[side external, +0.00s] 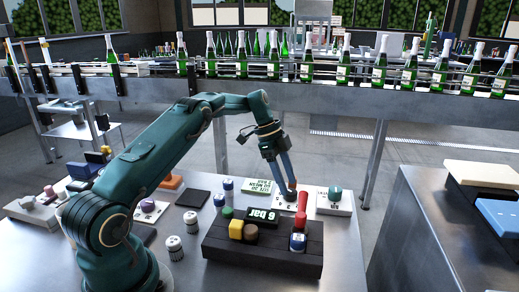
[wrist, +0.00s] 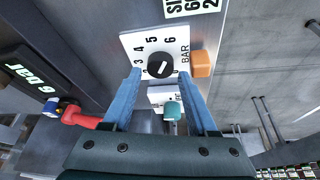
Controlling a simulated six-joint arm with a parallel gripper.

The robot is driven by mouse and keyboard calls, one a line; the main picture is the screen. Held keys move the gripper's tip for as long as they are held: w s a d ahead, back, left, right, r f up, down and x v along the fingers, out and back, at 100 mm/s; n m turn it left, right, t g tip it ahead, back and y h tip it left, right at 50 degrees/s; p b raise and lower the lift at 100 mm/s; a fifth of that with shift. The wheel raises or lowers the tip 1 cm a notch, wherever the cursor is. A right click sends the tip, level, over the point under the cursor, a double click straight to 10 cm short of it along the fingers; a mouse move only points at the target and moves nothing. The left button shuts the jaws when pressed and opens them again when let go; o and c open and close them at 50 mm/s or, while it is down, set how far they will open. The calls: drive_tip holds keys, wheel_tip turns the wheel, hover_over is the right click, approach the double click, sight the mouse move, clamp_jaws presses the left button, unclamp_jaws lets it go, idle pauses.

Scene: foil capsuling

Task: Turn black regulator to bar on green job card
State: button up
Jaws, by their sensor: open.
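The black regulator knob (wrist: 160,66) sits on a white dial plate (wrist: 180,40) marked with numbers including 3, 4, 5 and 6, and "BAR". It has a white pointer line; which number it marks is too small to tell. My gripper (wrist: 160,73) is open, its blue fingers on either side of the knob in the wrist view; contact cannot be told. In the side view my gripper (side external: 288,188) points down at the dial plate (side external: 283,202) and hides the knob.
A dark block (side external: 265,262) holds coloured knobs and a red handle (side external: 302,200) close to my gripper. A white plate with a teal knob (side external: 335,192) stands to the right. An orange block (wrist: 202,62) sits beside the dial. A pale green lettered card (side external: 258,186) lies behind.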

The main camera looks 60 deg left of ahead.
drive_tip(key=shift+x, duration=1.15)
drive_tip(key=shift+c, duration=0.3)
clamp_jaws()
